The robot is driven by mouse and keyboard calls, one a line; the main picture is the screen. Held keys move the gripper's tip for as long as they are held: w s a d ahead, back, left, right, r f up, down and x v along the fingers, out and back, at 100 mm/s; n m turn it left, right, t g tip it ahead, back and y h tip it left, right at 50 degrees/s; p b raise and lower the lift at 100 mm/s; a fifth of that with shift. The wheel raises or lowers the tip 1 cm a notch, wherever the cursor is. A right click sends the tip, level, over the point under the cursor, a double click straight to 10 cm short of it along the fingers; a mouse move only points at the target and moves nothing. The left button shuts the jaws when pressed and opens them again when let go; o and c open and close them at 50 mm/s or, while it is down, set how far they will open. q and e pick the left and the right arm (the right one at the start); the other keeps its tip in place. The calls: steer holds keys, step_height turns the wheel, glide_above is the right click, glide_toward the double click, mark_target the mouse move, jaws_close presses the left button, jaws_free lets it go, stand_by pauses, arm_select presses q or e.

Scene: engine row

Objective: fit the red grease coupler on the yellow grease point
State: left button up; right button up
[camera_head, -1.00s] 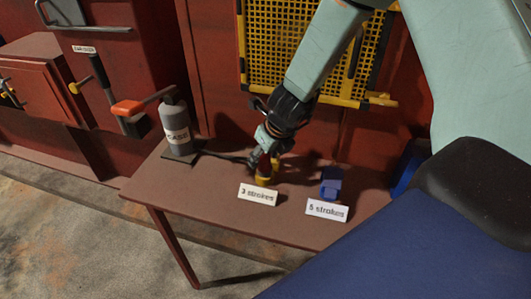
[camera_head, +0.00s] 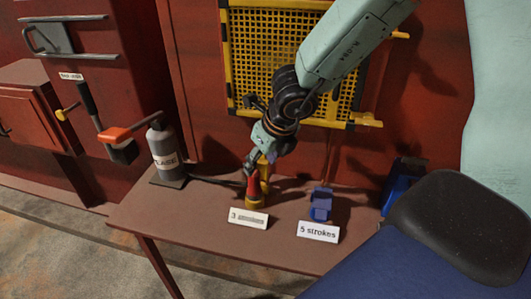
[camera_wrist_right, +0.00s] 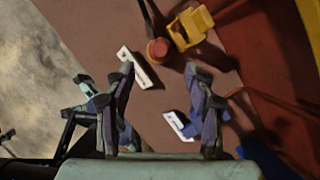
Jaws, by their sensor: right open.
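The red grease coupler (camera_head: 252,187) stands about upright at the yellow grease point (camera_head: 254,203), behind the "3 strokes" sign. In the right wrist view the coupler (camera_wrist_right: 158,49) shows as a red round end beside a yellow bracket (camera_wrist_right: 190,28). How fully it is seated cannot be told. My right gripper (camera_head: 260,162) is just above the coupler, tilted down. In the right wrist view its two purple-grey fingers (camera_wrist_right: 159,72) are apart with nothing gripped between them; the coupler lies beyond their tips. My left gripper is out of view.
A blue fitting (camera_head: 321,204) stands behind the "5 strokes" sign (camera_head: 318,232) on the brown table (camera_head: 190,225). A grey grease canister (camera_head: 165,150) is at left, its dark hose running toward the coupler. A yellow grille (camera_head: 245,60) stands behind my right arm.

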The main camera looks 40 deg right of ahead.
steer(key=shift+v, duration=1.5)
